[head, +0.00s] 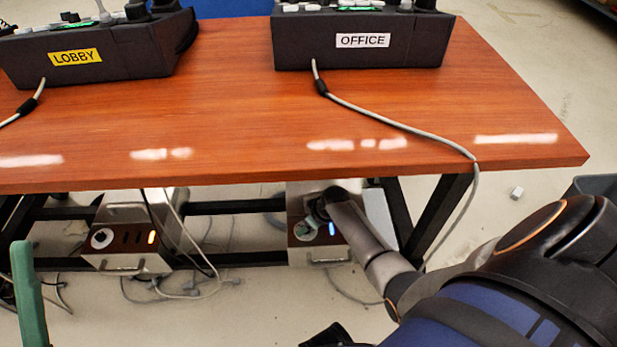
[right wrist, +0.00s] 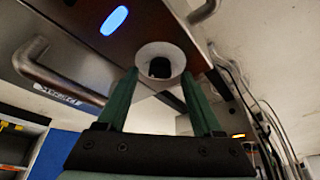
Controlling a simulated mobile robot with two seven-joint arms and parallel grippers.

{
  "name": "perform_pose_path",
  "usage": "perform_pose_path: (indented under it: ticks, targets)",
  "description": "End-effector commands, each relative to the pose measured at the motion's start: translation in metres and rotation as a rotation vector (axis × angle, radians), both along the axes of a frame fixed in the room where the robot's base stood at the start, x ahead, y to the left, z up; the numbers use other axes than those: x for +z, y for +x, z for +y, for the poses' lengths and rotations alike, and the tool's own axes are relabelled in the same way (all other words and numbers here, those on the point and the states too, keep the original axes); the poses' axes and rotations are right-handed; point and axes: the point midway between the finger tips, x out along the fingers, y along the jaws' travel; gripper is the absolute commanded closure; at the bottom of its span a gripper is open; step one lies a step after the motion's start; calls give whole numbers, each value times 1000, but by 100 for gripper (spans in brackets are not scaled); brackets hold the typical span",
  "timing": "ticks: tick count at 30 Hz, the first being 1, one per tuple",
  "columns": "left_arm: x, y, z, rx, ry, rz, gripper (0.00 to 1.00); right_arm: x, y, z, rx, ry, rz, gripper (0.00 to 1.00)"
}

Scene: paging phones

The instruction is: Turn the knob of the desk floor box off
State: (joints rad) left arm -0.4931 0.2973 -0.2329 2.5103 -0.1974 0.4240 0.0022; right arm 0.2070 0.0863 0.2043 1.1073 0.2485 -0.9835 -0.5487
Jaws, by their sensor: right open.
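A floor box with a brown front panel (head: 300,238) and a lit blue light stands under the right part of the desk. Its white round knob (right wrist: 160,60) with a dark centre shows in the right wrist view, near the blue light (right wrist: 114,20). My right gripper (right wrist: 159,73) is open, its green fingers on either side of the knob; I cannot tell whether they touch it. In the head view the right gripper (head: 318,216) partly covers the knob. One green finger of my left gripper (head: 28,290) shows at the left edge; its opening is out of sight.
A second floor box (head: 125,262) with an orange light stands under the desk at left. The wooden desktop (head: 250,130) overhangs both boxes. LOBBY (head: 80,58) and OFFICE (head: 362,42) phones stand on it. Cables hang down and lie on the floor. A metal handle (right wrist: 70,82) projects beside the knob.

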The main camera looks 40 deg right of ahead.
Motion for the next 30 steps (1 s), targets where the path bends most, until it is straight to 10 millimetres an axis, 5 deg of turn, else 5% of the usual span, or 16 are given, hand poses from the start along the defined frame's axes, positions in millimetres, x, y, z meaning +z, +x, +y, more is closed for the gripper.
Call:
perform_pose_path:
  ticks: [9,27,30]
  targets:
    - [-1,0,0,-3,-2,2,50,-1,1,0,0,0,-1,34]
    - [-1,0,0,-1,-1,3,50,-1,1,0,0,0,0,100]
    - [-1,0,0,-1,0,3,50,-1,1,0,0,0,0,100]
